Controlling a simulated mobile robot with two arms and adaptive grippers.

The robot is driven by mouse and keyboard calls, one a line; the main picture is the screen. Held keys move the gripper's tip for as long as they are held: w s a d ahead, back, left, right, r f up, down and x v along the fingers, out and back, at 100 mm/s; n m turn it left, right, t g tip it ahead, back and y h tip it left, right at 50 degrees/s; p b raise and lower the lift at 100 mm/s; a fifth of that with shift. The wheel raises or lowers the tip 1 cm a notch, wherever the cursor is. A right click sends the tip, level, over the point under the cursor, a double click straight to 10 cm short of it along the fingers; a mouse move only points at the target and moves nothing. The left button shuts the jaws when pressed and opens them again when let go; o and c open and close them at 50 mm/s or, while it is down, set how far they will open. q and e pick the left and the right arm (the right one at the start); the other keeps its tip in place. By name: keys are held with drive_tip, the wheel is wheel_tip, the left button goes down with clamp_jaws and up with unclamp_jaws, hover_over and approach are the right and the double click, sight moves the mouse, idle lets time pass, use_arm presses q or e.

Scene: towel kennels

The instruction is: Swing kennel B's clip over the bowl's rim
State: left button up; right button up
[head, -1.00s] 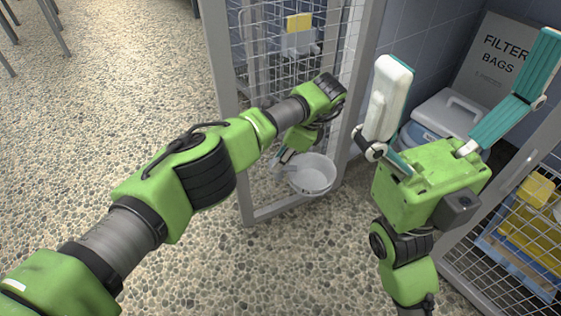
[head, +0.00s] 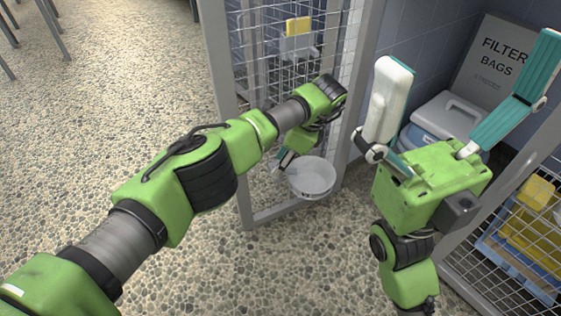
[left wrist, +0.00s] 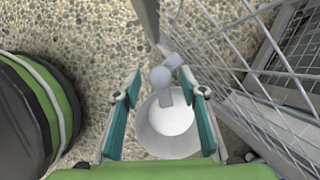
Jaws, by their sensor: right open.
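The round pale bowl (head: 312,178) sits low at the mesh kennel door (head: 228,130); it also shows in the left wrist view (left wrist: 166,128). The grey clip (left wrist: 166,76) lies at the bowl's far rim in that view, with an arm reaching over the bowl's opening. I cannot tell whether it grips the rim. My left gripper (left wrist: 160,80) has its teal fingers apart, one on each side of the clip; the left finger shows a gap to it. My right gripper (head: 470,58) is open and empty, raised at the right. No kennel letter is readable.
A grey holder with a yellow piece (head: 298,27) is behind the mesh. A lidded box (head: 447,118) and a FILTER BAGS carton (head: 490,60) stand by the wall. A mesh crate or door with yellow and blue items (head: 530,225) is at the right.

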use_arm(q)
drive_tip(key=v, duration=1.1)
drive_tip(key=shift+r, duration=0.35)
drive_tip(key=shift+d, duration=0.15)
